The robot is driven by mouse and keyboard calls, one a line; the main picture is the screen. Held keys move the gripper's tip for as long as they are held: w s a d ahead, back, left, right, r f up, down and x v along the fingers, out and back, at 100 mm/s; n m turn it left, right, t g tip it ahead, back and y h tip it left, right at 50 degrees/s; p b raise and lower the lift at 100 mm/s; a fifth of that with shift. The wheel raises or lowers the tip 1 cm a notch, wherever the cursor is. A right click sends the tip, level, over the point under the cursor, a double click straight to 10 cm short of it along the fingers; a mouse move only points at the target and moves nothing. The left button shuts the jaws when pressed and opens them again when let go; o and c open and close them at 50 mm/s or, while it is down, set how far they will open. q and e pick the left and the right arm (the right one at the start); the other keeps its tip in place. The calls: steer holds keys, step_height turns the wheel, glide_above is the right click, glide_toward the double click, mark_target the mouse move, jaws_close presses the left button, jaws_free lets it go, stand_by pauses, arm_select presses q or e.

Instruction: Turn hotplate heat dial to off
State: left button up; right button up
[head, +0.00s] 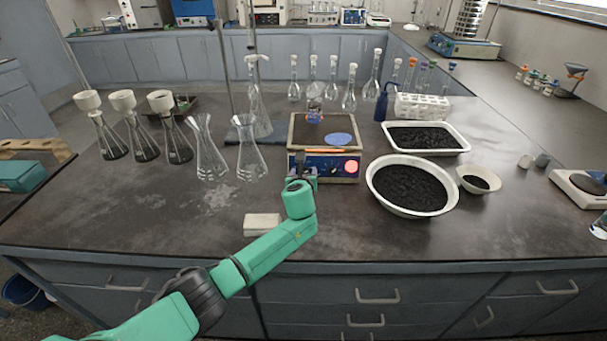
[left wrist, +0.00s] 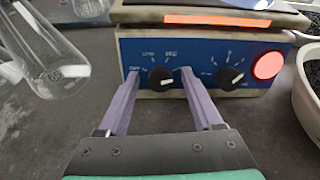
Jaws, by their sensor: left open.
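The hotplate (head: 345,166) stands on the bench at the middle of the head view, with a blue front panel. In the left wrist view its panel carries two black dials with white pointers: a left dial (left wrist: 161,79) and a right dial (left wrist: 231,78). Both pointers point roughly right, the right one slightly upward. A round red light (left wrist: 268,65) and an orange strip (left wrist: 217,20) are lit. My left gripper (left wrist: 157,75) is open, with its purple fingers on either side of the left dial. Contact cannot be told. My right gripper is not in view.
A glass flask (left wrist: 50,55) stands close left of the hotplate. A white bowl of black grains (head: 412,186) is close on its right. A small pale block (head: 262,224) lies near the front edge.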

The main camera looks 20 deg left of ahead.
arm_select(q)
jaws_close()
